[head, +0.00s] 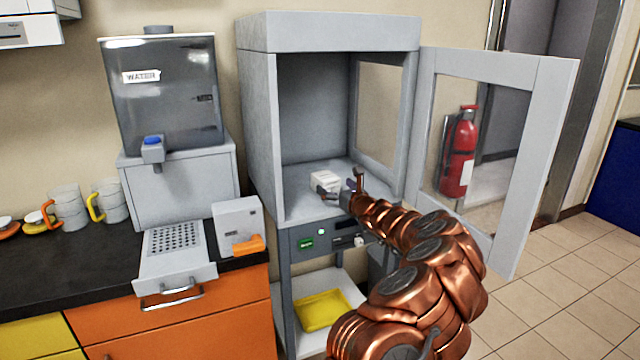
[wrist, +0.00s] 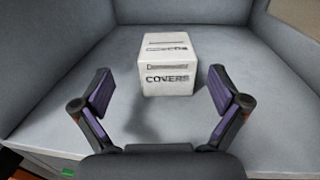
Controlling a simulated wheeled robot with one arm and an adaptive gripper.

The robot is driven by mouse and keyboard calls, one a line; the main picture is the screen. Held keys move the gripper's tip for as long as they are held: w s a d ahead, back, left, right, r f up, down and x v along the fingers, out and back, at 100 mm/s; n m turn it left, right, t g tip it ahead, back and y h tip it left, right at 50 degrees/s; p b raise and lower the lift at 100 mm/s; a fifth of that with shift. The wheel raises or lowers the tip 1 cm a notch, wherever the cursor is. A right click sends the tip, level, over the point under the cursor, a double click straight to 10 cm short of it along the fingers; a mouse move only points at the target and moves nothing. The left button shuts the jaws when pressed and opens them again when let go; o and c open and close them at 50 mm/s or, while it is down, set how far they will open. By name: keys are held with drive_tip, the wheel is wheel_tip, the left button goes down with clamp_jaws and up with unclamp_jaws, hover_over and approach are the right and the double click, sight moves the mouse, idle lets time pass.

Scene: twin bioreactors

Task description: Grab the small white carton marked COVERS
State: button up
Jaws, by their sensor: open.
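The small white carton (wrist: 167,78) marked COVERS stands upright on the grey cabinet floor, centred ahead of my gripper in the wrist view. In the head view the carton (head: 325,178) sits inside the open cabinet, partly hidden by my gripper (head: 341,190). My gripper is open and empty, and in the wrist view its two purple-padded fingers (wrist: 162,95) are spread wide, one to each side and short of the carton. The fingers do not appear to touch it.
The grey cabinet (head: 330,32) has walls around the carton. Its glazed door (head: 555,130) stands open on the right, beside my arm. A water dispenser (head: 165,90) and a small grey box (head: 237,218) stand on the counter at left. A yellow tray (head: 322,310) lies below.

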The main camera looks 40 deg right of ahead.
sight(326, 176)
drive_tip(key=shift+w+d, duration=0.15)
drive_tip(key=shift+w, duration=0.05)
drive_tip(key=shift+w+d, duration=0.5)
drive_tip(key=shift+w, duration=0.2)
drive_tip(key=shift+p+x, duration=0.65)
drive_tip(key=shift+x, duration=1.5)
drive_tip(key=shift+w+d, duration=0.1)
drive_tip(key=shift+w, duration=0.35)
drive_tip(key=shift+c, duration=0.3)
drive_tip(key=c, duration=1.2)
drive_tip(key=shift+r, duration=0.1)
